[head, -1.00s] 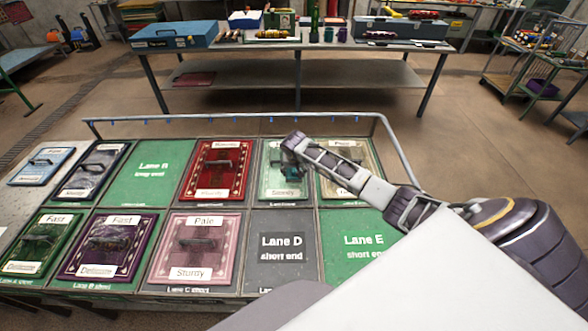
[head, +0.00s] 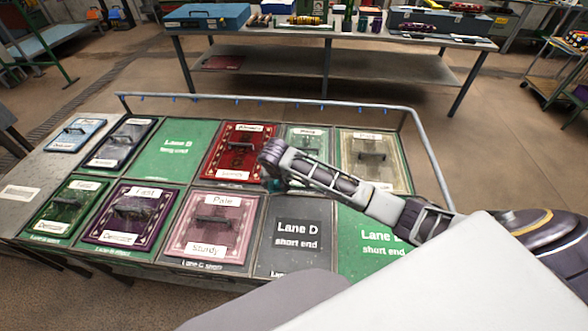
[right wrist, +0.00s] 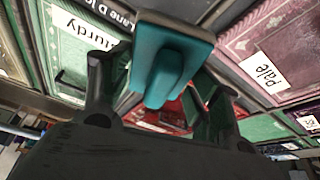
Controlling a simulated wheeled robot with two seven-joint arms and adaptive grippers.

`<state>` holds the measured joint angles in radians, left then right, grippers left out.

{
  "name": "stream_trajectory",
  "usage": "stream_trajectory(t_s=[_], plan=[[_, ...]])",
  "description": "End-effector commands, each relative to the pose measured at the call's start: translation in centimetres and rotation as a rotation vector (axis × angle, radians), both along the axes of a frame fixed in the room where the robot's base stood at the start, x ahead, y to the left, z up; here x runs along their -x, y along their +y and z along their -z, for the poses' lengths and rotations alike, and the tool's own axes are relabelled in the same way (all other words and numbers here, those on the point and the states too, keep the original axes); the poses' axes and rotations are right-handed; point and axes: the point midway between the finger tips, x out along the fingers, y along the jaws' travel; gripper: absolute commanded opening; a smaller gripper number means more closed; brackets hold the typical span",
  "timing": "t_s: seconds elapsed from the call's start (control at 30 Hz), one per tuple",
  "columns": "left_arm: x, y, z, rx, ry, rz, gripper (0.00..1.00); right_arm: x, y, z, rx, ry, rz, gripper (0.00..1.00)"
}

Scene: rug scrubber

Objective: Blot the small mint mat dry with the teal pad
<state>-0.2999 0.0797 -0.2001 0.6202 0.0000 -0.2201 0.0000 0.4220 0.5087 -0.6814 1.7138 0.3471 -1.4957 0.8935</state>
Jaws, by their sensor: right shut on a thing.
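The teal pad (right wrist: 172,50) is held between the fingers of my right gripper (right wrist: 160,100). In the head view this gripper (head: 272,168) and a bit of the teal pad (head: 272,185) hang near the corner where the red, mint and pink mats come close. The small mint mat (head: 325,158) lies in the back row between the red mat and the cream mat. My right forearm hides its lower part. It also shows in the right wrist view (right wrist: 52,40), at the left, with a "Sturdy" label. My left gripper is not in view.
The red mat (head: 229,165), cream mat (head: 392,170) and pink mat (head: 190,245) lie around it, each with a handle. The green Lane B panel (head: 177,150) and dark Lane D panel (head: 290,255) are bare. A rail (head: 250,98) runs along the back.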

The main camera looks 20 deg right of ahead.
Motion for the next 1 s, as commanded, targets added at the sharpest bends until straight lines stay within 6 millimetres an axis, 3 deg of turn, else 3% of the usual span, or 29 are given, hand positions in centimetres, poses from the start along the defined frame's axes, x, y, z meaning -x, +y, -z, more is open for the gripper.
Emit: stream_trajectory(t_s=[0.2, 0.4, 0.6, 1.0], plan=[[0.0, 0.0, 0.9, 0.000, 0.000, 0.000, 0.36, 4.0, 6.8, -1.6, -0.007, -0.005, -0.117, 0.31], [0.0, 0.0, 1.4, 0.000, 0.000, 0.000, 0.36, 7.5, 11.1, -3.1, -0.012, -0.012, -0.198, 0.31], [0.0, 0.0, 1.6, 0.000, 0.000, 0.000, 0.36, 9.2, 12.9, -3.9, -0.014, -0.014, -0.235, 0.31], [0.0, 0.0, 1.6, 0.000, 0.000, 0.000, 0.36, 9.4, 13.0, -4.0, -0.014, -0.014, -0.239, 0.31]])
